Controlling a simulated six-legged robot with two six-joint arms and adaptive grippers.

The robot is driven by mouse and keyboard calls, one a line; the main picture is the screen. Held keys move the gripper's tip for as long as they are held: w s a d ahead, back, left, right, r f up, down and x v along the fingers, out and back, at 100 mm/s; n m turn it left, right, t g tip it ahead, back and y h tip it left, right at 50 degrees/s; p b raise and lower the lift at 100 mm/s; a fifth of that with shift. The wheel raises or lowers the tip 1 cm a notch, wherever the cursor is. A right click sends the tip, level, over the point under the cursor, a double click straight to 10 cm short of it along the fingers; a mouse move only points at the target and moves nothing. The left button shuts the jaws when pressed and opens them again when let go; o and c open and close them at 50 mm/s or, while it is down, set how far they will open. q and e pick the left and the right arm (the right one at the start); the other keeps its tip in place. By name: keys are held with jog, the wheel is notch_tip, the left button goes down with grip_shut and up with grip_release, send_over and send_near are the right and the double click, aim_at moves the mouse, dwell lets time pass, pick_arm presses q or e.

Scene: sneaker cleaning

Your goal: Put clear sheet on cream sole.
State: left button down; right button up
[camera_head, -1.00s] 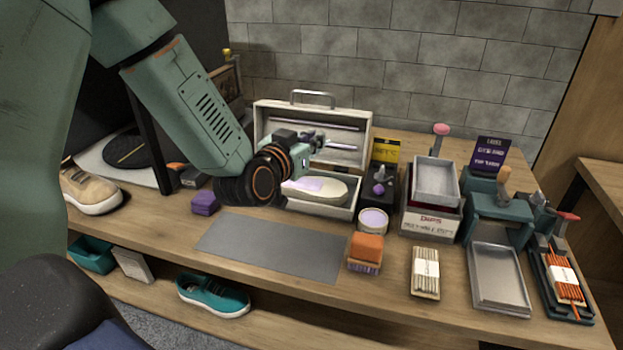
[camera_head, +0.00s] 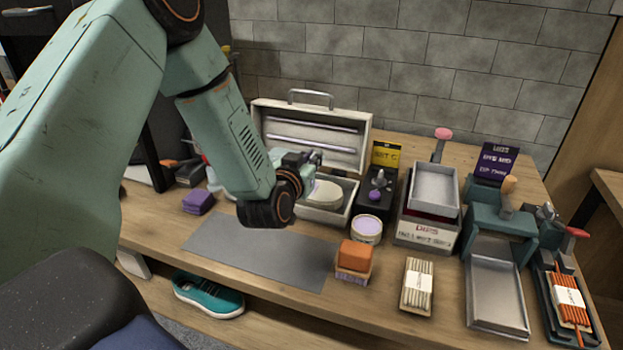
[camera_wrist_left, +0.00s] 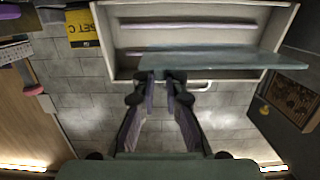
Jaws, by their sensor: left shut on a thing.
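My left gripper (camera_head: 312,160) is above the open light case in the head view. In the left wrist view its fingers (camera_wrist_left: 176,80) are shut on the edge of a flat, see-through, greenish sheet (camera_wrist_left: 225,60). The sheet reaches to the right in front of the case's inside. I cannot make the sheet out in the head view. The cream sole (camera_head: 326,194) lies in the lower half of the case, partly hidden by my left arm. Whether the sheet touches the sole cannot be told. My right gripper is not in view.
The open case (camera_head: 352,150) has its lid raised at the back. A grey mat (camera_head: 250,250) lies bare in front. A purple block (camera_head: 198,201), round tub (camera_head: 367,229), orange-topped brush (camera_head: 356,257) and metal trays (camera_head: 496,290) stand around. A teal shoe (camera_head: 208,295) is on the lower shelf.

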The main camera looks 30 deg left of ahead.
pick_arm(q)
jog(key=shift+w+f, duration=0.15)
jog(key=shift+f, duration=0.25)
jog(key=shift+d+f, duration=0.2)
jog(key=shift+s+d+f+b, duration=0.1)
jog(key=shift+s+f+b, duration=0.15)
jog(key=shift+f, duration=0.4)
jog(key=shift+s+d+f+b, duration=0.1)
jog(key=shift+f+b, duration=0.15)
jog(key=shift+f, duration=0.35)
jog(key=shift+w+a+f, duration=0.25)
jog(key=shift+w+f, duration=0.1)
jog(key=shift+s+d, duration=0.3)
jog(key=shift+a+f+b, duration=0.2)
jog(key=shift+f+b, duration=0.2)
jog(key=shift+f, duration=0.05)
jog(key=c, duration=1.9)
grip_release()
jog(key=shift+d+r, duration=0.1)
jog(key=o, duration=0.5)
